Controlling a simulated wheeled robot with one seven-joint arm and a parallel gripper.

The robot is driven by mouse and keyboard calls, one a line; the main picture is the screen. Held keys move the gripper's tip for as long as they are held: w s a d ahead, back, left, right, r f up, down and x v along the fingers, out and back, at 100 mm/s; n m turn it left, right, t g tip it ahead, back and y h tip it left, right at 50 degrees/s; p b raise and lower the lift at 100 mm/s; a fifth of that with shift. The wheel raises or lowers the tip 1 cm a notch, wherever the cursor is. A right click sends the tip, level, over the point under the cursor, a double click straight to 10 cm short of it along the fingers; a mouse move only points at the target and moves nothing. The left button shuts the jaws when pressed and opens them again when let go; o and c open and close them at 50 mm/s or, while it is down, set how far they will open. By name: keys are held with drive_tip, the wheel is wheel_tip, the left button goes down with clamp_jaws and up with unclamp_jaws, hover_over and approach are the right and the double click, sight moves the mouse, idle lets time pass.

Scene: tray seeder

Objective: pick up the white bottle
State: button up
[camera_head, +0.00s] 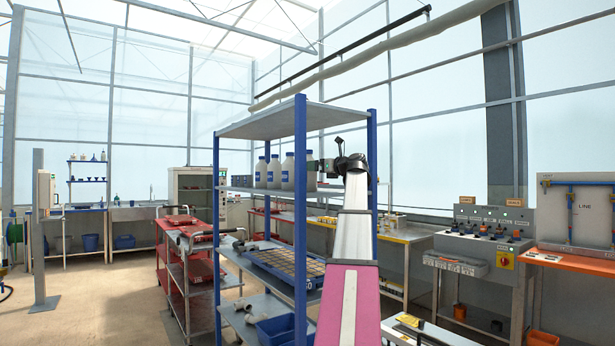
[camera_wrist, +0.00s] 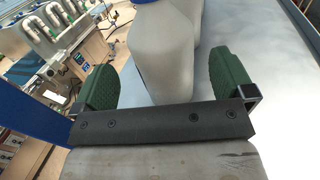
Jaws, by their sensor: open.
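Several white bottles with dark caps and blue labels stand upright in a row on the upper level of the blue-post shelf in the head view; the nearest white bottle (camera_head: 307,174) is at the right end, partly behind a post. My gripper (camera_head: 322,167) is beside that end bottle. In the wrist view my gripper (camera_wrist: 164,82) is open, its green fingers apart on either side of the nearest bottle (camera_wrist: 160,55). The bottle's lower front is between them, and I see no clear contact. Another bottle shows right behind it.
The blue shelf post (camera_head: 300,220) stands close to my gripper and also shows at left in the wrist view (camera_wrist: 30,112). A grey top shelf (camera_head: 290,122) is above the bottles. A seed tray (camera_head: 285,266) lies on the level below. Bare shelf surface (camera_wrist: 265,75) is at right.

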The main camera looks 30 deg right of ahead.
drive_tip(key=x, duration=0.5)
drive_tip(key=shift+w, duration=0.4)
drive_tip(key=c, duration=1.2)
